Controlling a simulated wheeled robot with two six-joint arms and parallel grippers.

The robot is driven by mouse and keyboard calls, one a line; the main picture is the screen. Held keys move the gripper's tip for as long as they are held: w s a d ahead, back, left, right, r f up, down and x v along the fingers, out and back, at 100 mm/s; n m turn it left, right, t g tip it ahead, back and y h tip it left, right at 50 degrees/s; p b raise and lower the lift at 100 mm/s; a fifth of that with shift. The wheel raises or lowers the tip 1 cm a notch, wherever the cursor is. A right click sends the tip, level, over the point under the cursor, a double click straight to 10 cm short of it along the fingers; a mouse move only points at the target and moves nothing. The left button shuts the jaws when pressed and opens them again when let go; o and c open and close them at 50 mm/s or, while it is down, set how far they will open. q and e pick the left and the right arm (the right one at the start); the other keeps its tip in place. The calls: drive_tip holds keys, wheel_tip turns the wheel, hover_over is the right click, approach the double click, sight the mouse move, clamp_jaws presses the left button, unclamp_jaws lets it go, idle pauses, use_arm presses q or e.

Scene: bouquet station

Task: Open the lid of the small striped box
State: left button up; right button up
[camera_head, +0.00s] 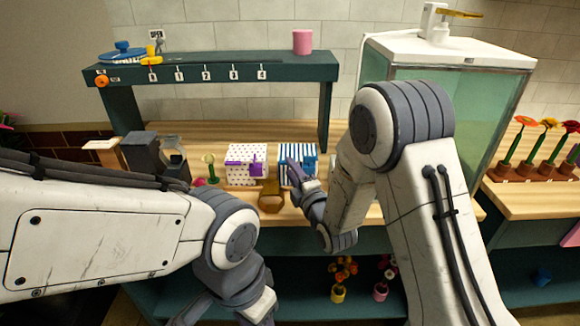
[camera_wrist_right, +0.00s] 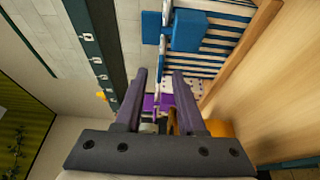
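The small striped box (camera_head: 285,152), white with blue stripes, stands on the wooden bench below the teal rack. Its lid looks shut. Blue fittings (camera_head: 309,164) show on its side; the striped wall (camera_wrist_right: 215,48) and blue fittings (camera_wrist_right: 188,31) also show in the right wrist view. My right gripper (camera_head: 296,169) is in front of the box and hides part of it. In the right wrist view my right gripper (camera_wrist_right: 158,74) has its fingers apart, with nothing held; I cannot tell whether they touch the box. My left arm enters from the left; its fingertips are out of view.
A dotted box (camera_head: 236,152) with purple fittings stands left of the striped box. A brown object (camera_head: 271,198) lies at the bench front between them. The teal rack (camera_head: 220,66) spans above. A glass tank (camera_head: 480,110) stands to the right.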

drive_tip(key=shift+w+a, duration=0.25)
drive_tip(key=shift+w, duration=0.4)
clamp_jaws()
idle(1.0)
